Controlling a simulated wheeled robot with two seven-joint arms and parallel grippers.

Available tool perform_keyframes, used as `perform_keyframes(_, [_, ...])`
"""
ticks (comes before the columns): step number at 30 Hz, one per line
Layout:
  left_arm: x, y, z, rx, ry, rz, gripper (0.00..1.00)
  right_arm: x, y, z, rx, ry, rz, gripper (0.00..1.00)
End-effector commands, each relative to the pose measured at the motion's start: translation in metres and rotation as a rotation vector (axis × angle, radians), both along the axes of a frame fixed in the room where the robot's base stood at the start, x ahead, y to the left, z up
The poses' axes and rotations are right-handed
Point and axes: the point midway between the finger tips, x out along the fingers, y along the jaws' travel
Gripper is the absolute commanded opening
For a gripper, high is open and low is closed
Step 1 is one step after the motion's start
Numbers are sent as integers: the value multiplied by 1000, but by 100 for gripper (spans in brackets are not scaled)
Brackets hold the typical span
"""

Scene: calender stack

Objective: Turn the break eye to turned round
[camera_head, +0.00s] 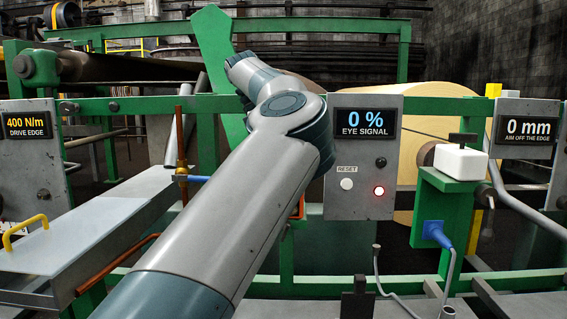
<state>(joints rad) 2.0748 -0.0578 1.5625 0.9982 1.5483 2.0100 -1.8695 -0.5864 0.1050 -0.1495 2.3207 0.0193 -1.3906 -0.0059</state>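A white block (460,161) with a black knob (462,138) on top sits on a green bracket (449,182) at the right. It may be the break eye, but no label on it shows this. The grey eye signal panel (347,208) stands at the middle right. My arm crosses the middle of the view, left of this panel, and bends back at the top. Neither gripper shows, and the arm hides part of the machine.
Green rails and posts run across the view. A display (525,131) at right reads 0 mm, aim off the edge; one (27,123) at left reads 400 N/m. A grey cover (85,235) with a yellow handle lies left. A large cream roll (425,100) stands behind the panel.

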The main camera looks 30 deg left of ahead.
Motion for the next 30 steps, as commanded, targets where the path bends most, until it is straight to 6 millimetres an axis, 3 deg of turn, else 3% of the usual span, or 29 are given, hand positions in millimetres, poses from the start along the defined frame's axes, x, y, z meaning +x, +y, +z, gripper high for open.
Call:
perform_keyframes(13, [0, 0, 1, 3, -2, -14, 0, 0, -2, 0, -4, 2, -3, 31])
perform_keyframes(14, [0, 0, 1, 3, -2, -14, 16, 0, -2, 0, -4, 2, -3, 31])
perform_keyframes(16, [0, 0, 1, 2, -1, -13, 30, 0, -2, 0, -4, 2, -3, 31])
perform_keyframes(30, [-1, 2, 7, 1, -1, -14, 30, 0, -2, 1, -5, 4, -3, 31])
